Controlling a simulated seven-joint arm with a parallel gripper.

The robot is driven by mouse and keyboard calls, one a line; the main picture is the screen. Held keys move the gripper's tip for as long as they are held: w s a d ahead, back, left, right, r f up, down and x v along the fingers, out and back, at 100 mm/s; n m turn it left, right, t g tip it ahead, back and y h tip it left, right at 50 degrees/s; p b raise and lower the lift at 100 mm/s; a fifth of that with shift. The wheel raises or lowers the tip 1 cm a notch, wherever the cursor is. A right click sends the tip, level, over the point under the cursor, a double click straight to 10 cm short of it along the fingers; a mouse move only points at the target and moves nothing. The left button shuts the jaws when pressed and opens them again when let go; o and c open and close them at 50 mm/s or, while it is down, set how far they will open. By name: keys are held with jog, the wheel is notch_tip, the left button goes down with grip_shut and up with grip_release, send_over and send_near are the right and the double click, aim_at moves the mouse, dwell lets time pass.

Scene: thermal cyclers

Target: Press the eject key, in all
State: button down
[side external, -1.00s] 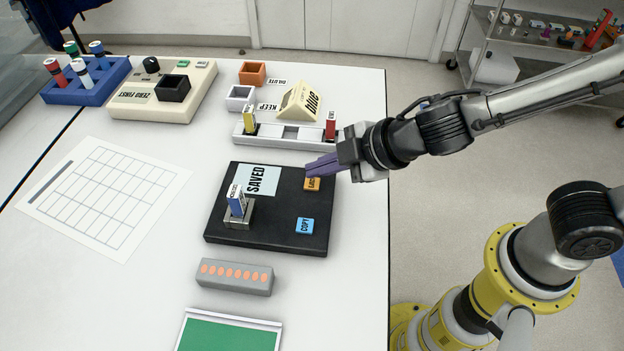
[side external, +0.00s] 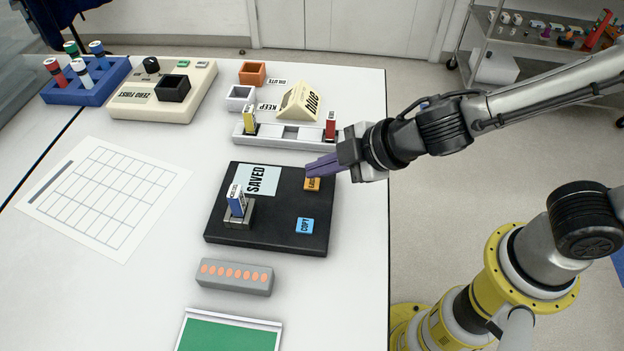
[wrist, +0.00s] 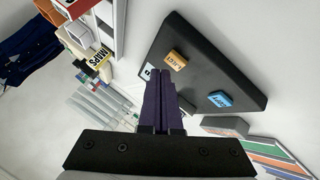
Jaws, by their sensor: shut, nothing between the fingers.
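The orange eject key (side external: 312,185) sits on the black device (side external: 265,238), near its far right corner. It also shows in the wrist view (wrist: 175,60), with its lettering partly readable. My gripper (side external: 308,168) is shut and empty, its purple fingers at the key's far edge in the side view. In the wrist view the fingertips (wrist: 159,70) lie just beside the key. I cannot tell whether they touch it. A blue copy key (side external: 305,226) is on the same device, nearer the front. The device's pale screen (side external: 258,180) reads SAVED. A blue stick (side external: 236,203) stands in the metal slot.
A white rack (side external: 285,140) with a yellow and a red stick stands behind the device. A grey block with orange dots (side external: 235,277) and a green-topped tray (side external: 228,335) lie in front. A printed grid sheet (side external: 105,195) lies at left.

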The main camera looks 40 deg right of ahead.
aim_at(319, 184)
jog(key=shift+f, duration=0.1)
jog(key=shift+f, duration=0.3)
jog(key=shift+f, duration=0.4)
dwell(0.8)
jog(key=shift+r, duration=0.8)
jog(key=shift+r, duration=0.1)
jog(key=shift+r, duration=2.4)
